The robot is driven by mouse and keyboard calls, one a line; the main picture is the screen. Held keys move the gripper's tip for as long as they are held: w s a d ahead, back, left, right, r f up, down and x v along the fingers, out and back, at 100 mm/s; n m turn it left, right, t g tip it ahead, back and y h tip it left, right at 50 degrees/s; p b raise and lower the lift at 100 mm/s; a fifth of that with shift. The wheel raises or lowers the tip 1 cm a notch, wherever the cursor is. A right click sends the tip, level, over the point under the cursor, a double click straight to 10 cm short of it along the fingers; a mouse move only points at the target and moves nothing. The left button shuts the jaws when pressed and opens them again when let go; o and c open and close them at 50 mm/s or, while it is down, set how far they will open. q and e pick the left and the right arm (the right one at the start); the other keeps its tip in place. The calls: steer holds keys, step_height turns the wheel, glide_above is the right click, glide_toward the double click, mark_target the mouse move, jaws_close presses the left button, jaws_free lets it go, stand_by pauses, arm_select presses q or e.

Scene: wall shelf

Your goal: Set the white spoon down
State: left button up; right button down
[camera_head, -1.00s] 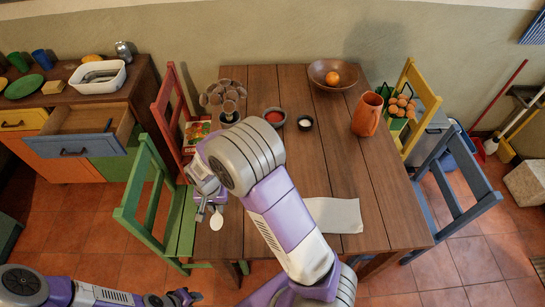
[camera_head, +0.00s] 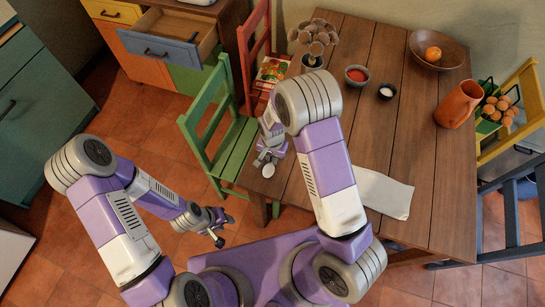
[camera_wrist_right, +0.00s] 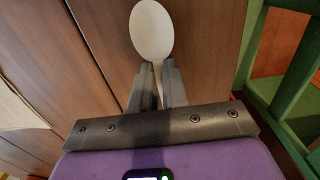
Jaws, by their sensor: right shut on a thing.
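The white spoon (camera_wrist_right: 151,32) is held by its handle in my right gripper (camera_wrist_right: 158,68), with its oval bowl sticking out beyond the fingertips. In the head view the spoon's bowl (camera_head: 268,171) shows just below the right gripper (camera_head: 269,155), at the left edge of the wooden table (camera_head: 430,200). In the wrist view, brown planks lie behind the spoon; I cannot tell whether it touches them. My left gripper (camera_head: 224,229) is low, left of the table, over the floor, with its fingers apart and empty.
A pale cloth (camera_head: 385,193) lies on the table's near side, right of my right arm. A green chair (camera_head: 232,145) stands close to the table's left edge. The central planks are clear.

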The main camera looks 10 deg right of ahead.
steer(key=shift+f, duration=0.15)
steer(key=c, duration=1.1)
jaws_free()
steer(key=shift+c, duration=0.2)
steer(key=shift+r, duration=0.6)
step_height(320, 180, up, 11)
steer(key=p, duration=0.2)
steer(key=shift+r, duration=0.15)
